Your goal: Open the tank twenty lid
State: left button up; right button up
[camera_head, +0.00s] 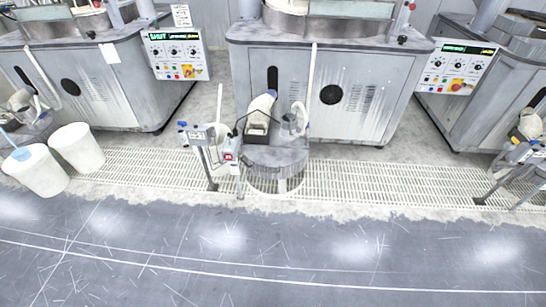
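A low round drum (276,178) with a flat grey top stands on the grating in front of the middle machine. A dark open box (256,131) and a clear jug (290,126) stand on its top. I see no readable number on it, so I cannot tell whether it is tank twenty or which part is the lid. Neither of my grippers is in view.
Grey polishing machines (320,92) line the back. A metal stand with a small meter (198,135) is left of the drum. Two white bins (78,148) stand at the left. Another stand (515,165) is at the right. The grey floor (270,250) in front is clear.

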aim_at(268, 156)
jog(key=i+l+u, duration=0.15)
jog(key=i, duration=0.3)
jog(key=i+l+u, duration=0.15)
jog(key=i, duration=0.3)
jog(key=i+l+u, duration=0.15)
jog(key=i, duration=0.3)
jog(key=i+l+u, duration=0.15)
jog(key=i+l, duration=0.2)
jog(key=i, duration=0.05)
